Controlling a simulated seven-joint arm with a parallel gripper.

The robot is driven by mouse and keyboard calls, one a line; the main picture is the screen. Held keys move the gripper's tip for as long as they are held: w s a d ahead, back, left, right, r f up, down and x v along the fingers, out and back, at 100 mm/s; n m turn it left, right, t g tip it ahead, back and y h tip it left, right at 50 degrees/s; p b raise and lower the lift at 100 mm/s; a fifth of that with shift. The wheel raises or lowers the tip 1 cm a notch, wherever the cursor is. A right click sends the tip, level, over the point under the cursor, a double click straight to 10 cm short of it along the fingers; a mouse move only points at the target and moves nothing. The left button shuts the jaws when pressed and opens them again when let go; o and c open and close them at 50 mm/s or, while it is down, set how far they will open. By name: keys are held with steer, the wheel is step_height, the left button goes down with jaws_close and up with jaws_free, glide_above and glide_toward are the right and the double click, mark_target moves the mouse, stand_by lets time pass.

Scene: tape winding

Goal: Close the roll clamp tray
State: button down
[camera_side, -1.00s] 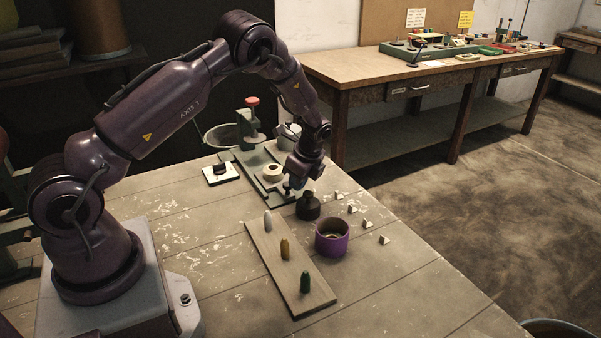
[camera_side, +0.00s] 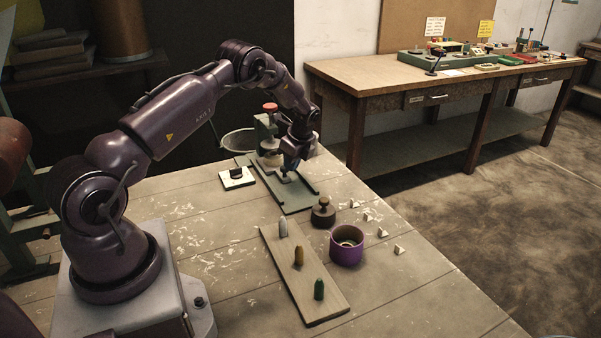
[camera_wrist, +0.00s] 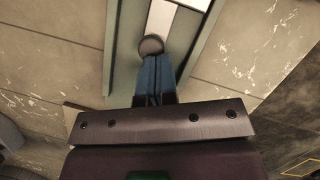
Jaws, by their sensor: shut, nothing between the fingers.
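The roll clamp (camera_side: 265,130) is a green upright with a red knob, at the back of a long green base with raised side rails (camera_side: 296,201). The sliding tray sits between the rails, far back under the clamp; its pale strip shows in the wrist view (camera_wrist: 161,20). A pale roll (camera_side: 270,159) lies at the foot of the clamp, partly hidden. A dark round knob (camera_wrist: 151,46) stands at the tray's front end. My gripper (camera_wrist: 154,63) is shut and empty, its blue fingertips at the front side of the knob, seemingly touching it. My gripper (camera_side: 286,174) partly hides the tray in the side view.
A dark weight (camera_side: 323,213), purple cup (camera_side: 346,246) and small pale blocks (camera_side: 382,233) stand to the right. A board with three pegs (camera_side: 303,279) lies in front. A small pad (camera_side: 237,178) lies left of the base. The front of the base is bare.

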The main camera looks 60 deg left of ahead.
steer(key=shift+a, duration=0.2)
steer(key=v, duration=1)
steer(key=s+d+r+n+t+h, duration=0.1)
steer(key=s+d+r+n+t, duration=0.1)
steer(key=s+d+r+n, duration=0.2)
steer(key=s+d+r+n+t+h, duration=0.1)
steer(key=s+d+r+n, duration=0.3)
steer(key=s+d+r, duration=0.5)
steer(key=s+d+r+n+t+h, duration=0.1)
steer(key=s+d+r+n+t, duration=0.3)
steer(key=s+d+r, duration=0.3)
steer(key=s+d, duration=0.4)
steer(key=d, duration=0.6)
steer(key=shift+d+r+n, duration=0.25)
steer(key=shift+r+n, duration=0.05)
steer(key=shift+r, duration=0.05)
steer(key=shift+s, duration=0.15)
